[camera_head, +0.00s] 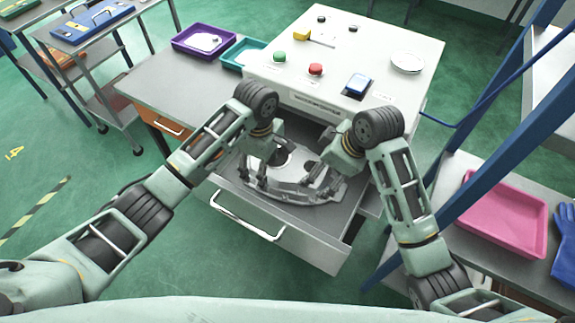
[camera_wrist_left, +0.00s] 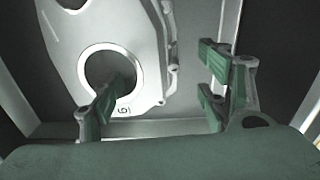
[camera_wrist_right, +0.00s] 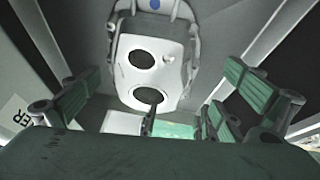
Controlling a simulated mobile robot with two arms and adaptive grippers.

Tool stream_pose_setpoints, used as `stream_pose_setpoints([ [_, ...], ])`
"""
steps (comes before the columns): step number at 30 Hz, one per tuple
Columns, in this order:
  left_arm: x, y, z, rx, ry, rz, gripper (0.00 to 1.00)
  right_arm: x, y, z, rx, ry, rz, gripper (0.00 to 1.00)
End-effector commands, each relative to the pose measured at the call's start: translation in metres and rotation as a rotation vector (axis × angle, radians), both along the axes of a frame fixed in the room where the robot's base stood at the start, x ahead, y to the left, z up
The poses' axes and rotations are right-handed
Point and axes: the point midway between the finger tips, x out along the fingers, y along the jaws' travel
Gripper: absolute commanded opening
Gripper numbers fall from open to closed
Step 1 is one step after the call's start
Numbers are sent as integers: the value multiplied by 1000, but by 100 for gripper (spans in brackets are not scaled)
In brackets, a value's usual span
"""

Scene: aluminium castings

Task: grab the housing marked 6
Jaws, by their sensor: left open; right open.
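The housing marked 6 is a silver-grey casting (camera_head: 287,186) with round openings, lying in the open drawer (camera_head: 318,221). In the left wrist view the mark 6 shows near the edge of the housing (camera_wrist_left: 125,48), beside a round hole. My left gripper (camera_head: 255,178) is open over the left part of the housing; one finger overlaps the hole in its wrist view and the other is past the edge. My right gripper (camera_head: 322,183) is open at the right part of the housing. In the right wrist view the housing (camera_wrist_right: 172,70) lies between its spread fingers. Contact cannot be told.
A white control console (camera_head: 330,62) with buttons stands behind the drawer. A purple tray (camera_head: 183,42) and a teal tray (camera_head: 231,56) sit on the bench at left. A pink tray (camera_head: 500,215) and blue gloves (camera_head: 565,245) lie at right, beyond a blue post.

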Motion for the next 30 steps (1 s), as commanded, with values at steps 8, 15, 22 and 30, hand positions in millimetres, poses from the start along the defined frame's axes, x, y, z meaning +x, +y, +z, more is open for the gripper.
stream_pose_setpoints([
  [8,-1,1,-40,4,4,1,69,8,13,-36,1,5,0,100],
  [15,0,1,-68,2,1,1,69,15,22,-62,1,3,0,100],
  [22,0,1,-75,1,0,0,69,17,24,-69,0,1,0,100],
  [30,0,1,-75,1,0,0,61,17,24,-69,0,1,0,92],
])
